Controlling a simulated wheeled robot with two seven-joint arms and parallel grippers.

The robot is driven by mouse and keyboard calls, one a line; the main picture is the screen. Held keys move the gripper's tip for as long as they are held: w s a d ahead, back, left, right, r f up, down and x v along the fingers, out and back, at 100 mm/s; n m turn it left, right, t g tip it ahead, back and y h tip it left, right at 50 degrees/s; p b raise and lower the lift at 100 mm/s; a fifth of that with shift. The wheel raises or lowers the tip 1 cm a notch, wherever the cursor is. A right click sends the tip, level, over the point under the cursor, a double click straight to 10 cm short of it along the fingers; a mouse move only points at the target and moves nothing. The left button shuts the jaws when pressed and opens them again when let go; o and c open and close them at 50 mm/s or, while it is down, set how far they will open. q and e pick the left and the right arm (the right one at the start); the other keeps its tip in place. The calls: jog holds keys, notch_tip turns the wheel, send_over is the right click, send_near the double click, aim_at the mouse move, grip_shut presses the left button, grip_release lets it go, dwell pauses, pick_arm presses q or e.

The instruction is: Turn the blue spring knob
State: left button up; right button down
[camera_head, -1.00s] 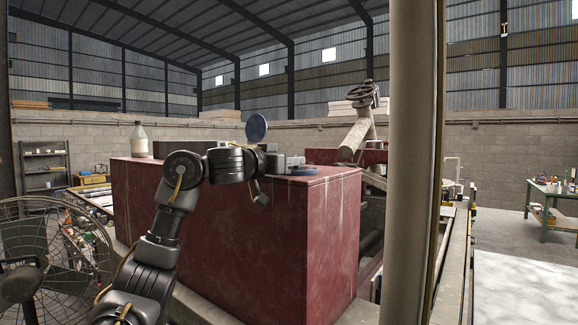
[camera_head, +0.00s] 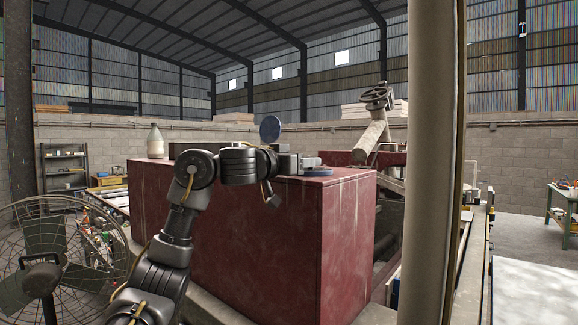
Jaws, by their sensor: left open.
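One is an upright blue disc (camera_head: 271,128) standing above the box's top. I cannot tell which is the spring knob, and no spring shows. My left arm reaches across the front of the box, and its grey left gripper (camera_head: 300,162) is open just left of the flat disc. Whether they touch is unclear. The wrist hides part of the box top. My right gripper is out of view.
A pale bottle (camera_head: 155,142) stands at the box's left end. A caged fan (camera_head: 60,262) is at lower left. A thick upright post (camera_head: 427,160) stands right of the box. A tilted column with a handwheel (camera_head: 376,97) rises behind.

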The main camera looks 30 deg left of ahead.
pick_arm(q)
jog(key=b+v, duration=0.4)
jog(key=v, duration=0.5)
jog(key=shift+s+a, duration=0.15)
jog(key=shift+s, duration=0.25)
